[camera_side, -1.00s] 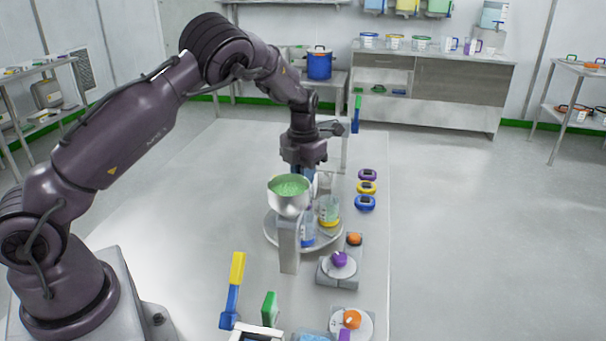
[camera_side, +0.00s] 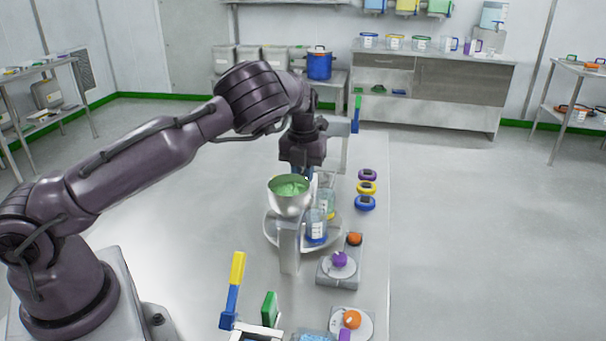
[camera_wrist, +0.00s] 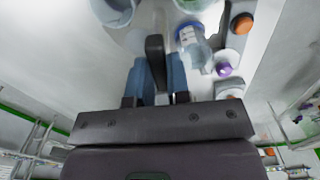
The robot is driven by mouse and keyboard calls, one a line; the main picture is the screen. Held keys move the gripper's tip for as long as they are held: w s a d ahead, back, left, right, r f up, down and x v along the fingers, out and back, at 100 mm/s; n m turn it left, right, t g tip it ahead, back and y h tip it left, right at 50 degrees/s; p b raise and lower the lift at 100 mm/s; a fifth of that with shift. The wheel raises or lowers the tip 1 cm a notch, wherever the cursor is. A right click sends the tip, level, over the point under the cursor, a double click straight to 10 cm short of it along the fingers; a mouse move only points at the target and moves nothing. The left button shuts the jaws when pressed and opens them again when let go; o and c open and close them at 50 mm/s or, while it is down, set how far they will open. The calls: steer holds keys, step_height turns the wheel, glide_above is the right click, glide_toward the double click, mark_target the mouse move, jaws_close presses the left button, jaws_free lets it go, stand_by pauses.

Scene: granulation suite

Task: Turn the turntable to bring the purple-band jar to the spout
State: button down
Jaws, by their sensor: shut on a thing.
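The round grey turntable (camera_side: 271,233) stands under and behind a steel hopper (camera_side: 290,204) holding green material. A clear jar with a blue band (camera_side: 316,232) stands on its front right side. A clear labelled jar (camera_wrist: 191,42) stands just right of the peg.
Purple, yellow (camera_side: 367,187) and blue round devices line the table's right edge. The tabletop to the left is clear.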

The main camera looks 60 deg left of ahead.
steer(key=shift+r+n, duration=0.15)
steer(key=shift+n, duration=0.25)
stand_by(0.3)
steer(key=c, duration=1.1)
jaws_free()
step_height(320, 180, up, 13)
steer(key=shift+f, duration=0.1)
